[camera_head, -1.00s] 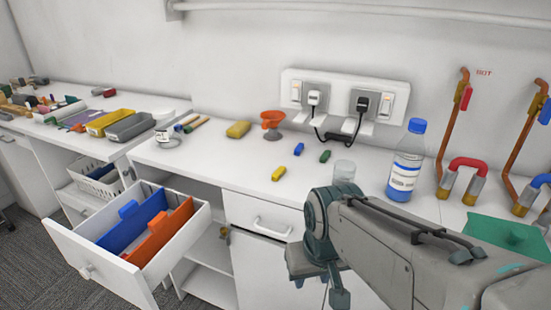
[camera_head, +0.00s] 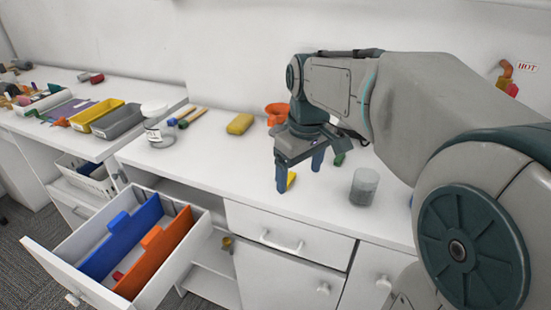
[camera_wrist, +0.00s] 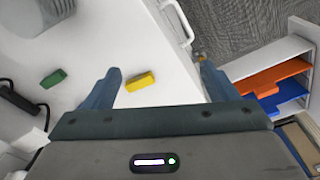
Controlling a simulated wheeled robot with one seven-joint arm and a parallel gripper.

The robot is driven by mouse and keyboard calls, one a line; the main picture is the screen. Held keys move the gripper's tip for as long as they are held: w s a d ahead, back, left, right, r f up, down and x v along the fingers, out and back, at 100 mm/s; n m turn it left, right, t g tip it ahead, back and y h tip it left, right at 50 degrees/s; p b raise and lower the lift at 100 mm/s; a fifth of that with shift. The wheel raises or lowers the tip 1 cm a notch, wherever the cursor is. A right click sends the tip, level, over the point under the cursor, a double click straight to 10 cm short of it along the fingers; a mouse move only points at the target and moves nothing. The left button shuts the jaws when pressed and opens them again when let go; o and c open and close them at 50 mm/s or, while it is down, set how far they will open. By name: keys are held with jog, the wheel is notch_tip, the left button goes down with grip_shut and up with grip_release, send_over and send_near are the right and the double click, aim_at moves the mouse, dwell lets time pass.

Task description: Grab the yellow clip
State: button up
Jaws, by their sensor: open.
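The yellow clip (camera_head: 291,179) lies on the white counter near its front edge, partly hidden behind a finger of my gripper (camera_head: 299,174) in the head view. In the wrist view the whole clip (camera_wrist: 140,81) shows between the two open fingers of my gripper (camera_wrist: 160,70), closer to the left finger. The fingers point down over the counter and hold nothing. I cannot tell exactly how high the fingertips are above the clip.
A green clip (camera_head: 339,159) and a glass beaker (camera_head: 364,187) stand near my gripper. A yellow sponge-like block (camera_head: 240,123) and an orange cup (camera_head: 276,112) are behind. An open drawer (camera_head: 192,262) with blue and orange dividers juts out at left.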

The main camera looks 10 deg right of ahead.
jog(key=w+r+n+g, duration=0.1)
jog(key=w+r+n, duration=0.35)
jog(key=w, duration=0.45)
notch_tip(320, 180, down, 8)
jog(key=shift+a+r, duration=0.1)
jog(key=shift+r, duration=0.05)
jog(key=f, duration=0.4)
jog(key=shift+w+f, duration=0.3)
jog(key=shift+w, duration=0.1)
jog(key=shift+f, duration=0.55)
jog(key=c, duration=1.1)
